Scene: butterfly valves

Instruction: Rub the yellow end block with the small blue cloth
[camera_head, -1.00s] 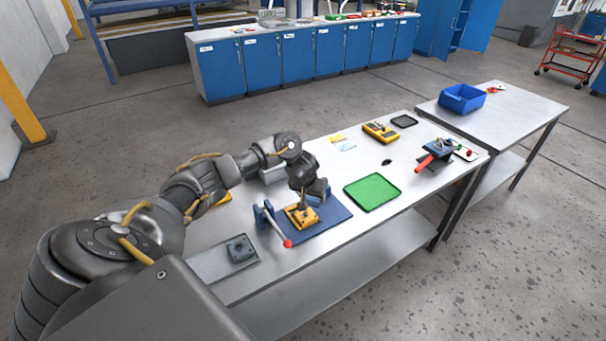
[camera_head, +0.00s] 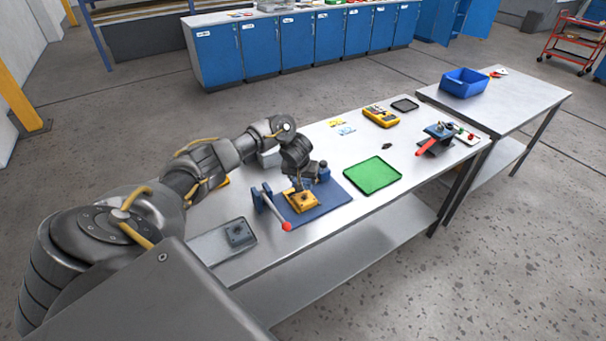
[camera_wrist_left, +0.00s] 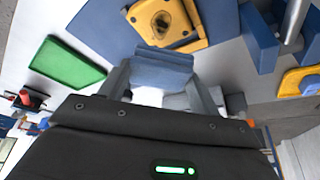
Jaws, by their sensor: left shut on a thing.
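The yellow end block (camera_head: 301,204) lies on a blue mat (camera_head: 335,200) at the front of the workbench. It also shows at the top of the left wrist view (camera_wrist_left: 163,20), with a dark hole in its face. My left gripper (camera_head: 297,182) is right above and behind the block. It is shut on the small blue cloth (camera_wrist_left: 162,68), which hangs folded between the fingers close to the block's edge. I cannot tell whether the cloth touches the block. The cloth is hard to make out in the head view. My right gripper is out of view.
A blue clamp with a red-tipped handle (camera_head: 286,226) stands left of the block. A grey plate (camera_head: 222,241) lies further left. A green tray (camera_head: 372,175) lies to the right. A yellow meter (camera_head: 381,117) and a red-handled valve (camera_head: 434,141) are further off. Bare bench surrounds the tray.

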